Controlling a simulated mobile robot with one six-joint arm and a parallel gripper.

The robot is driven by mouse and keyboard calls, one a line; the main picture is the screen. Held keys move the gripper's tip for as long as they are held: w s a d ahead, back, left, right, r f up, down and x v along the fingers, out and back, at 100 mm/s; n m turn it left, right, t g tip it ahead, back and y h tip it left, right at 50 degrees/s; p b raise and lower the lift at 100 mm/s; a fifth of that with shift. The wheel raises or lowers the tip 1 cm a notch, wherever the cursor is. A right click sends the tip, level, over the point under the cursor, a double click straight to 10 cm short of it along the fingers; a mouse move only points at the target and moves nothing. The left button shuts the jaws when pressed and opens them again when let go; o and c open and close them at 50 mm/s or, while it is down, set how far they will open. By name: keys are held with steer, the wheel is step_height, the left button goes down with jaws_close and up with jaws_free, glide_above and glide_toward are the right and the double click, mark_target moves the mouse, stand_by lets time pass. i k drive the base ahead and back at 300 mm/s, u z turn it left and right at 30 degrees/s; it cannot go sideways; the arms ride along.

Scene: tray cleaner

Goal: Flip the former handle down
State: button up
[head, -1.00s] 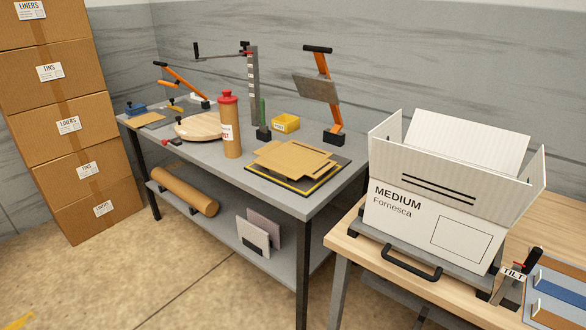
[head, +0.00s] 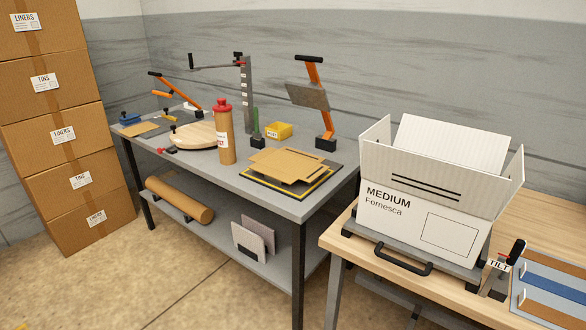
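An orange lever (head: 326,122) with a black grip (head: 309,58) stands raised at the back right of the grey bench. A grey flat plate (head: 307,95) is fixed partway up it, tilted, and its foot is a black block (head: 325,143). In front of it, flat brown card pieces (head: 281,165) lie on a dark pad with a yellow line (head: 265,188). A second orange lever (head: 178,92) with a black grip leans up to the left at the back left of the bench. No label shows which lever is the former handle. My gripper is not in view.
On the grey bench (head: 255,195) stand a red-capped brown bottle (head: 226,135), a round wooden board (head: 192,140), a crank post (head: 245,95) and a yellow bin (head: 279,130). A white open box (head: 420,220) stands on a wooden table at right. Stacked cartons (head: 60,135) stand left; floor in front is clear.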

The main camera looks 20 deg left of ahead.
mark_target(313, 96)
steer(key=u, duration=0.75)
steer(key=k, duration=0.3)
steer(key=u, duration=0.35)
steer(key=i, duration=1.05)
steer(key=u, duration=0.05)
